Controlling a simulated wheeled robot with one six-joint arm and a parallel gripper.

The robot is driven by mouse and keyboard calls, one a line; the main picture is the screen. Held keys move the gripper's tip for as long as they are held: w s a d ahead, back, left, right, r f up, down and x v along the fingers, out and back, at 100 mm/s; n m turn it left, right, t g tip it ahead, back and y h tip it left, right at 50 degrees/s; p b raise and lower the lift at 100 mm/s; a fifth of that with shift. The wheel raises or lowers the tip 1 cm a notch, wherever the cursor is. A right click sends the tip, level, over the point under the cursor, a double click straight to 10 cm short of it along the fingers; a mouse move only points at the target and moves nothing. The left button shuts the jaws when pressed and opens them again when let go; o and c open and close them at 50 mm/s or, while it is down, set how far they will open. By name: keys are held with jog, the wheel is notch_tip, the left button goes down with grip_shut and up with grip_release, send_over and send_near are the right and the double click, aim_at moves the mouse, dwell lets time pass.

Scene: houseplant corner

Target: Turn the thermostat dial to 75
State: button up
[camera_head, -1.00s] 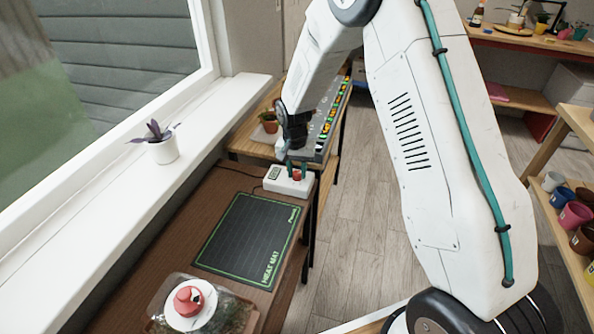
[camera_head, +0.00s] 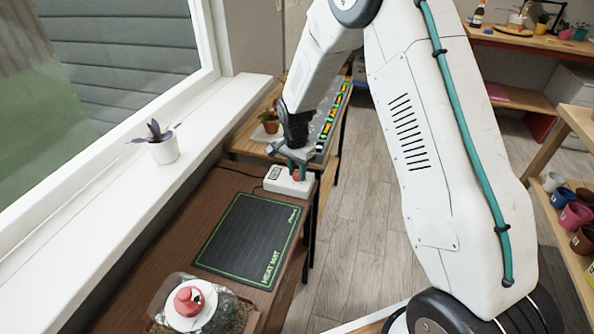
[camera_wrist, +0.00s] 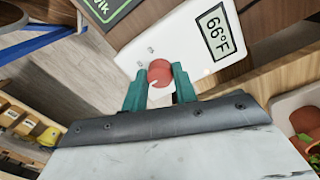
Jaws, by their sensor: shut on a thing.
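The thermostat (camera_head: 274,184) is a white box on the brown bench beyond the heat mat. In the wrist view the white thermostat (camera_wrist: 185,38) fills the upper middle, and its display (camera_wrist: 217,33) reads 66°F. Its red dial (camera_wrist: 160,73) sits between the two green fingertips of my gripper (camera_wrist: 160,88), which are shut on it. In the head view my gripper (camera_head: 297,168) is over the right part of the thermostat, and the dial (camera_head: 297,176) is partly hidden by the fingers. The dial's marker cannot be made out clearly.
The black heat mat (camera_head: 246,240) lies in front of the thermostat. A clear-lidded tray with a red knob (camera_head: 189,301) is nearer. A potted plant (camera_head: 163,148) stands on the windowsill, and another plant (camera_head: 269,122) is behind. The floor on the right is clear.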

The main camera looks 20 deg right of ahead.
aim_at(297, 173)
jog(key=shift+w+r, duration=0.1)
jog(key=o, duration=1)
notch_tip(297, 173, up, 8)
jog(key=shift+w+f, duration=0.1)
jog(key=shift+f, duration=0.05)
jog(key=shift+n, duration=0.3)
jog(key=s+d+r+n, duration=0.1)
jog(key=s+r+n, duration=0.2)
jog(key=s+r, duration=0.4)
jog(key=s+d+r+n+t, duration=0.1)
jog(key=s+r+n, duration=0.3)
jog(key=s, duration=1.5)
jog(key=s+d+r+n, duration=0.1)
jog(key=s+r+n, duration=0.2)
jog(key=s+r, duration=0.8)
jog(key=shift+s+d+r+n+t, duration=0.1)
jog(key=shift+s+d+n+t, duration=0.1)
jog(key=shift+s, duration=0.35)
jog(key=shift+s+d+r+n+t, duration=0.1)
jog(key=shift+s+d+n+t, duration=0.1)
jog(key=shift+s, duration=0.35)
